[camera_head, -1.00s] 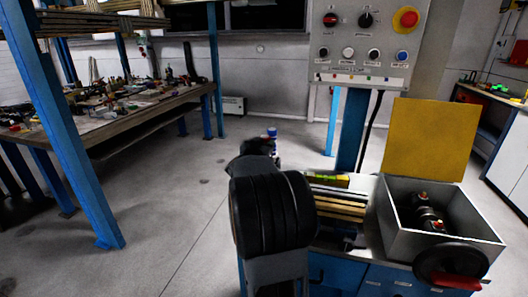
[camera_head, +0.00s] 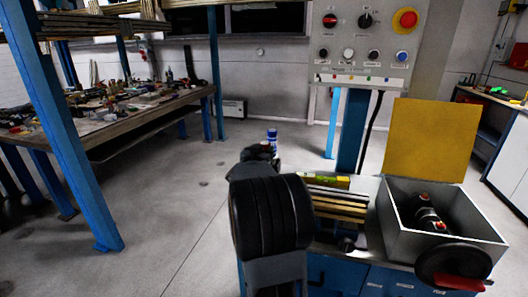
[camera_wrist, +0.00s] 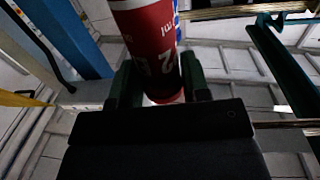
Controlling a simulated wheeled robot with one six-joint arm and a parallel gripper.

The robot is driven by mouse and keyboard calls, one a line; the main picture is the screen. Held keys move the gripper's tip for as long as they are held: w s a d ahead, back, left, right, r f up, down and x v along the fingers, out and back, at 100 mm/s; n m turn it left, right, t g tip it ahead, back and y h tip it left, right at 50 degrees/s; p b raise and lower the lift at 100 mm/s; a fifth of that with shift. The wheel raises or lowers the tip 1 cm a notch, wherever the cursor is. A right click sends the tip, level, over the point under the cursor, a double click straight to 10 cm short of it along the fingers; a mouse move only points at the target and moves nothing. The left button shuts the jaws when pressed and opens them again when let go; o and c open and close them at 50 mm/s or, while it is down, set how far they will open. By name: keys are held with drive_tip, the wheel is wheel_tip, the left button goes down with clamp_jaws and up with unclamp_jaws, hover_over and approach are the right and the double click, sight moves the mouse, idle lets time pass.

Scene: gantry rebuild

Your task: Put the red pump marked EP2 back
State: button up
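A red cylinder with a pale band and white marking, of which a "2" can be read, shows in the wrist view (camera_wrist: 150,38). I take it for the red pump. It stands between the two dark green fingers of my gripper (camera_wrist: 160,78), which look closed on its sides. Its upper end is cut off by the picture edge. In the head view my arm hides most of the gripper (camera_head: 262,152). A blue and white piece (camera_head: 272,138) shows just beyond it; whether it belongs to the held thing I cannot tell.
An open grey box (camera_head: 450,252) with a raised yellow lid (camera_head: 428,138) stands at the right, holding dark parts with orange-red ends (camera_head: 430,218). A control panel (camera_head: 365,45) rises behind the bench. A cluttered workbench (camera_head: 150,105) is at the left. Floor between is clear.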

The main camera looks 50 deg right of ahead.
drive_tip(key=o, duration=0.5)
drive_tip(key=shift+f, duration=0.2)
drive_tip(key=shift+c, duration=0.2)
drive_tip(key=shift+r, duration=0.15)
